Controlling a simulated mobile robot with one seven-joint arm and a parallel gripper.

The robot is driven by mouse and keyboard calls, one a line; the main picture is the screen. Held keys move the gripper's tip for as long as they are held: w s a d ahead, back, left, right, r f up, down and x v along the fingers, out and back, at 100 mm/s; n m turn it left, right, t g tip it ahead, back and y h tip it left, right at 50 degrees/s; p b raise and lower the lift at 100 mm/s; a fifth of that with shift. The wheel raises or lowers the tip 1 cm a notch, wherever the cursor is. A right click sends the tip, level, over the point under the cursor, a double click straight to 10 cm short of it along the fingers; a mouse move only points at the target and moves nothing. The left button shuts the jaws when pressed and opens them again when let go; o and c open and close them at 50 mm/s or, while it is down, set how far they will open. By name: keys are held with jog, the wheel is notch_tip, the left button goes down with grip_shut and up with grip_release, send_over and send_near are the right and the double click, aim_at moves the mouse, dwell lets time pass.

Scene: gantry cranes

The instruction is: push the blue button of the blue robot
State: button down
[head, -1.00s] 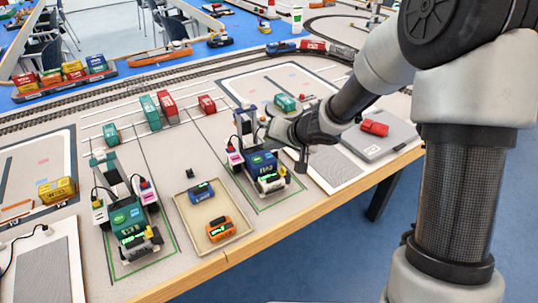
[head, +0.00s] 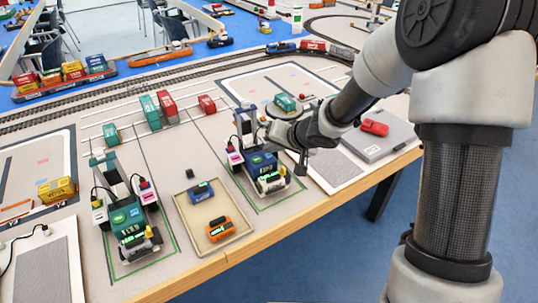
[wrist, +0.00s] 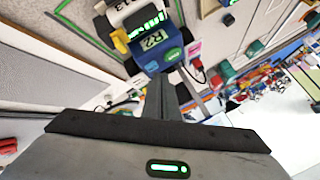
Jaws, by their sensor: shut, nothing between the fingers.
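The blue robot (head: 260,161) stands on a green-outlined bay near the table's front edge, with a lit green display on its front. In the wrist view the blue robot (wrist: 153,45) carries an R2 label. In the wrist view my shut, empty gripper (wrist: 157,80) points toward the blue top, just short of the button in the picture. I cannot tell whether they touch.
A similar teal robot (head: 127,213) stands to the left. Between them a shallow tray (head: 205,248) holds a blue and an orange device. A grey case (head: 377,144) with a red device (head: 375,128) lies at right. Small containers stand behind.

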jog(key=shift+f, duration=0.45)
dwell(0.4)
jog(key=shift+r, duration=0.15)
jog(key=shift+r+p, duration=0.75)
jog(key=shift+p, duration=0.3)
jog(key=shift+r, duration=0.1)
notch_tip(320, 180, up, 6)
jog(key=p, duration=0.7)
